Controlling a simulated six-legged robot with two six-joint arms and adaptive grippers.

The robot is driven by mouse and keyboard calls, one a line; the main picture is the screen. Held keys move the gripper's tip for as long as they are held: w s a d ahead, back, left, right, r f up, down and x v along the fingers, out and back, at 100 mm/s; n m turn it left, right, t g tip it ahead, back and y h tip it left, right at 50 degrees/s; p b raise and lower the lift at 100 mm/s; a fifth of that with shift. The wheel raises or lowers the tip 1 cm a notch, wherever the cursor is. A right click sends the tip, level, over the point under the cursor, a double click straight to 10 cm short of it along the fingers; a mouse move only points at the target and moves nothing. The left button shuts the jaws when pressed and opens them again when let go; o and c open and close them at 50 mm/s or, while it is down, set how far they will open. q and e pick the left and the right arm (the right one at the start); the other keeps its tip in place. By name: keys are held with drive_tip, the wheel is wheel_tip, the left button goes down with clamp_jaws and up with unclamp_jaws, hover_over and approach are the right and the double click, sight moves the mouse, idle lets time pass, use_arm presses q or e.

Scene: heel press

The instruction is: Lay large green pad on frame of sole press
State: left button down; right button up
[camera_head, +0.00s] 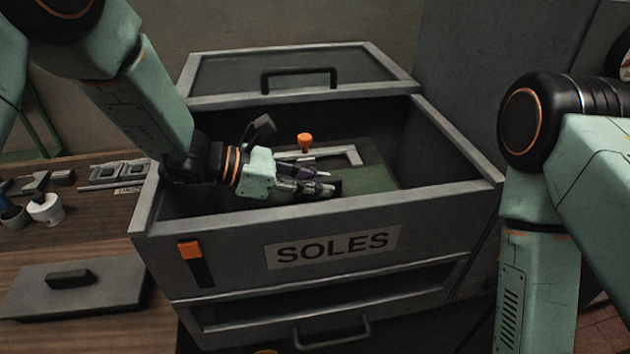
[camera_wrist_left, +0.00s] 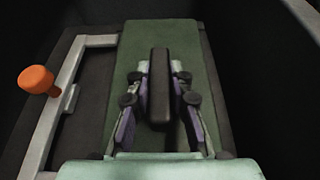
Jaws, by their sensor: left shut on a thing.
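The large green pad (camera_head: 368,181) is inside the open box of the sole press (camera_head: 333,247), which is labelled SOLES. In the left wrist view the pad (camera_wrist_left: 205,60) has a black handle (camera_wrist_left: 160,75) standing up from its middle. My left gripper (camera_head: 335,185) reaches into the box and is shut on that handle; its fingers flank the handle in the left wrist view (camera_wrist_left: 160,100). The light grey frame (camera_wrist_left: 62,100) shows beside the pad, with an orange knob (camera_wrist_left: 36,79). The pad hides the frame's other side. I cannot tell whether they touch. My right gripper is not in view.
The press lid (camera_head: 290,72) stands open at the back. High walls surround the pad. On the wooden bench (camera_head: 60,240) at left lie a grey plate with a black handle (camera_head: 75,287), a white cup (camera_head: 46,208) and small metal parts.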

use_arm(q)
drive_tip(key=shift+d+f, duration=0.1)
drive_tip(key=shift+f, duration=0.25)
idle(0.3)
drive_tip(key=c, duration=1.1)
unclamp_jaws()
drive_tip(key=shift+s+f, duration=0.1)
wheel_tip(320, 180, up, 9)
drive_tip(key=shift+r, duration=0.55)
